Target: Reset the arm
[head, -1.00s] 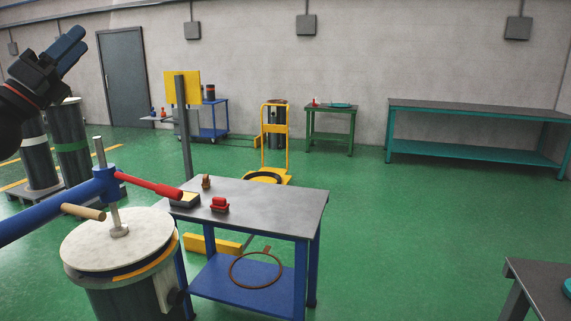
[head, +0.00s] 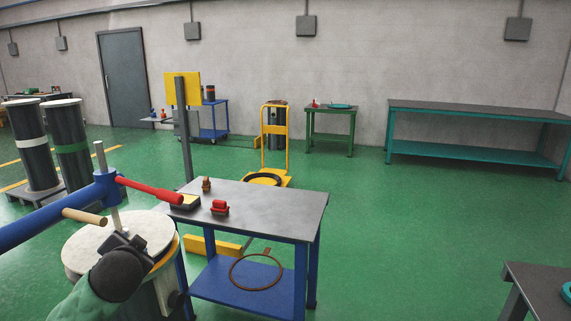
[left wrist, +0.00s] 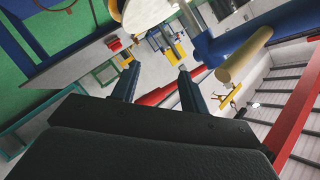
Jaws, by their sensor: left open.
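My left gripper (head: 124,243) is in front of the white drum lid (head: 88,240) in the head view, seen from behind with its fingertips mostly hidden. In the left wrist view its two dark fingers (left wrist: 158,70) stand apart with nothing gripped between them. A blue arm (head: 40,222) with a red handle (head: 150,190), a wooden handle (head: 84,216) and an upright steel rod (head: 101,157) stands over the lid. The wooden handle (left wrist: 243,55) and the rod (left wrist: 187,18) show beyond the fingers in the left wrist view. I cannot tell whether my gripper touches the lid. My right gripper is not in view.
A blue-framed table (head: 270,208) to the right of the drum holds a red block (head: 219,208) and small items. A ring (head: 256,271) lies on its lower shelf. A yellow sign post (head: 182,90) stands behind. The green floor to the right is open.

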